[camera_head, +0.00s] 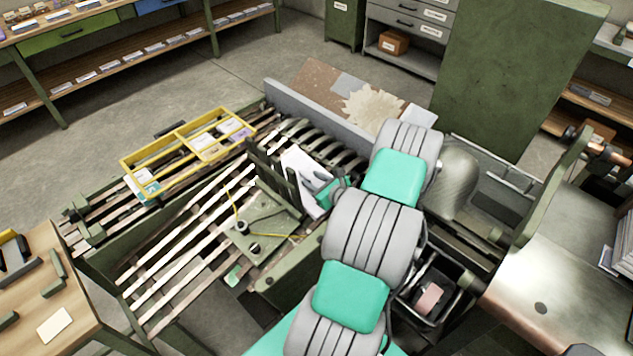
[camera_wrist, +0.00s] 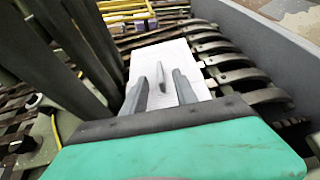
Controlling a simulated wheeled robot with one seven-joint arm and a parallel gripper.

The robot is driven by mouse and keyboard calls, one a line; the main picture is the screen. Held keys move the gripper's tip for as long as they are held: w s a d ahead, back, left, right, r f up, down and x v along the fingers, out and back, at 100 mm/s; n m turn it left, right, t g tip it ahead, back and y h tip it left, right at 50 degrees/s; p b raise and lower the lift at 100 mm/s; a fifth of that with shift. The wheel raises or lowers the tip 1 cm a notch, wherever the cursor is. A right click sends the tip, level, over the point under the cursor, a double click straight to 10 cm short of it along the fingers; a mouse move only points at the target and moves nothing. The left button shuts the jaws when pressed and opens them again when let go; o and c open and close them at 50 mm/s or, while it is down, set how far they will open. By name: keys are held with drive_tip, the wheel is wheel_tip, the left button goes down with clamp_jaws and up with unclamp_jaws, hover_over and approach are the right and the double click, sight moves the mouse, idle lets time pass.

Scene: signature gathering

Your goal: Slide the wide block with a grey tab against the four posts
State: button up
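The wide white block (camera_head: 299,167) lies on the slatted bed, just right of the dark green posts (camera_head: 272,178). In the wrist view the white block (camera_wrist: 180,52) has a small upright grey tab (camera_wrist: 163,74) near its middle. The posts (camera_wrist: 85,45) rise along its left side; I cannot tell whether block and posts touch. My gripper (camera_wrist: 160,80) has its two grey fingers apart, one on each side of the tab, with gaps showing. In the head view my gripper (camera_head: 321,186) is at the block's right side, partly hidden by my arm.
A yellow frame (camera_head: 187,150) with labelled pieces lies behind left on the slats. Curved metal ribs (camera_wrist: 240,75) and a grey wall (camera_wrist: 262,35) stand right of the block. A green plate (camera_head: 262,226) with knobs and a yellow wire lies in front of the posts.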

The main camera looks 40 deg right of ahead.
sight(306, 176)
drive_tip(key=x, duration=0.5)
drive_tip(key=shift+w+f+p, duration=0.15)
drive_tip(key=shift+w+p, duration=0.15)
drive_tip(key=shift+w, duration=0.05)
clamp_jaws()
idle(1.0)
unclamp_jaws()
